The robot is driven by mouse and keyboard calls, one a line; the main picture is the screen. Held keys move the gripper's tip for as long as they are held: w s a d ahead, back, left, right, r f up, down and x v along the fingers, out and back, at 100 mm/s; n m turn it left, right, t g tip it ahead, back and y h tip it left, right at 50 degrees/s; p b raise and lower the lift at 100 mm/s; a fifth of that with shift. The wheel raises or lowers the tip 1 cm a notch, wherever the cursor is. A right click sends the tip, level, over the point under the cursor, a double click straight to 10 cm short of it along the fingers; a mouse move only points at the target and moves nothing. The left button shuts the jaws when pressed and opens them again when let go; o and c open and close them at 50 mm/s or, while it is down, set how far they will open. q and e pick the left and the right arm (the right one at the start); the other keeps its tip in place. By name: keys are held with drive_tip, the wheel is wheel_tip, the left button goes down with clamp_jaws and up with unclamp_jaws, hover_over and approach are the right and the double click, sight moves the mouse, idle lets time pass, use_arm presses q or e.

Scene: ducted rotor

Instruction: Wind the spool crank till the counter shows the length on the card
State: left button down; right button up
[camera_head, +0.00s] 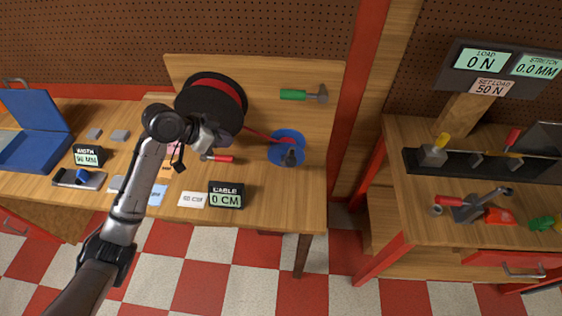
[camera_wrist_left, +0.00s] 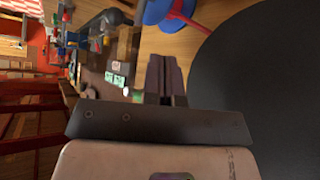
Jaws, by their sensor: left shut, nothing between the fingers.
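A large black reel (camera_head: 205,92) wound with red cable is mounted on the wooden back panel, and the cable runs right to a blue spool (camera_head: 284,141). A dark knob-like part sits on the blue spool's front. The counter (camera_head: 226,195) reads "CABLE 0 CM". A white card (camera_head: 192,199) beside it appears to read 50 or 60 CM. My left gripper (camera_head: 212,141) is shut and empty, in front of the reel's lower edge and left of the blue spool. In the left wrist view, the black reel (camera_wrist_left: 265,85) fills the right and the blue spool (camera_wrist_left: 160,11) is at the top.
A red-handled tool (camera_head: 219,158) is just below my left gripper. A green-handled hammer (camera_head: 304,95) hangs on the panel. A blue case (camera_head: 32,125) and a width display (camera_head: 88,156) stand left. A second bench (camera_head: 396,165) stands right, across a gap.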

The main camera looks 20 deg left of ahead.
use_arm(q)
drive_tip(key=w+d+f+m+h, duration=0.1)
drive_tip(key=w+d+f+m, duration=0.1)
drive_tip(key=d, duration=0.4)
drive_tip(key=w+d+f+m+g+h, duration=0.1)
drive_tip(key=w+d+f+m+h, duration=0.1)
drive_tip(key=d+f, duration=0.3)
drive_tip(key=shift+w+d+f+m+g+h, duration=0.15)
drive_tip(key=shift+w+d+m+g+h, duration=0.15)
drive_tip(key=shift+d+m, duration=0.75)
drive_tip(key=shift+p, duration=0.3)
